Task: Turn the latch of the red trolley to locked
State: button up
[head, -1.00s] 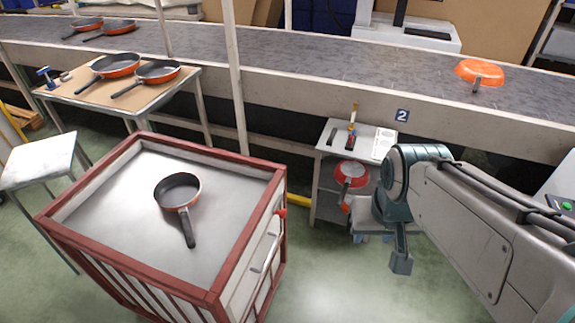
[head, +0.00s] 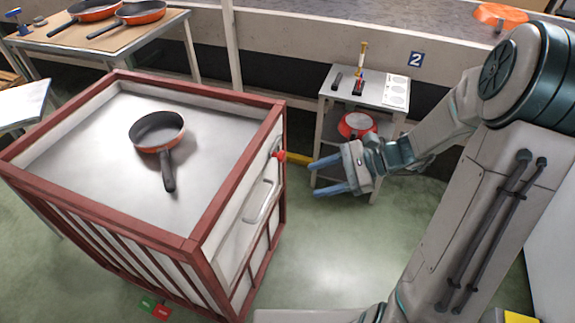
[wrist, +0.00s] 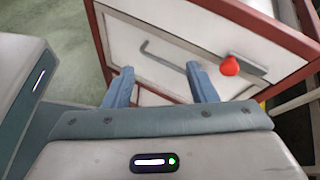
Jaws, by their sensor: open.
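The red trolley (head: 193,245) stands at the left in the head view, with a red frame and pale panels. Its latch, a red knob (head: 279,155) on a grey metal plate, is on the trolley's right side near the top. In the wrist view the latch (wrist: 230,66) is right of and beyond the fingers. My gripper (head: 315,178) is open and empty, its blue fingers pointing at the trolley side. It is apart from the latch, to its right in the head view. The gripper also shows in the wrist view (wrist: 160,87).
A grey bar handle (head: 262,203) is below the latch. A pan (head: 157,131) lies on the trolley top. A small shelf (head: 345,88) with tools and a red pan stands behind my gripper. Green floor is clear between trolley and arm. The conveyor (head: 400,25) runs along the back.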

aim_at(284, 157)
jog(key=w+d+f+m+t+y+b, duration=0.4)
jog(key=w+d+f+m+t+b, duration=0.15)
jog(key=w+f+m, duration=0.2)
jog(key=shift+t, duration=0.35)
jog(key=x, duration=0.5)
jog(key=b+x, duration=0.1)
jog(key=x, duration=0.3)
jog(key=b+x, duration=0.1)
jog(key=x, duration=0.4)
jog(key=shift+w+a+r, duration=0.15)
jog(key=shift+a+r, duration=0.1)
jog(key=shift+r, duration=0.15)
grip_shut()
